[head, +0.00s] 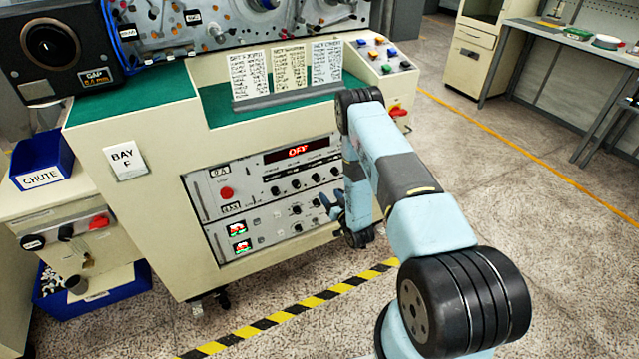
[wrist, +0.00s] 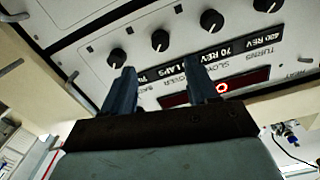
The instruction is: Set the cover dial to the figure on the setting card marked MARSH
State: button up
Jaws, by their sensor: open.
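Three setting cards stand in a rack on the machine's top: a left card (head: 251,74), a middle card (head: 289,67) and a right card (head: 326,61). Their print is too small to read, so I cannot tell which is marked MARSH. The front panel (head: 240,180) has a row of black dials (head: 296,184). In the wrist view this row shows upside down, with one dial (wrist: 117,57) near the left finger and another (wrist: 160,40) beyond the gap. I cannot tell which is the cover dial. My gripper (wrist: 159,64) is open and empty, in front of the panel; it also shows in the head view (head: 332,207).
A red-lit display (head: 298,151) is on the panel, with a red button (head: 226,193) to its left. A blue chute bin (head: 42,160) stands at the left. A striped floor line (head: 290,312) runs before the machine. Open floor lies to the right.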

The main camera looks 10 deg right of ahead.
aim_at(318, 180)
jog(key=x, duration=0.9)
jog(key=shift+w+a, duration=0.1)
jog(key=shift+w, duration=0.2)
jog(key=c, duration=1)
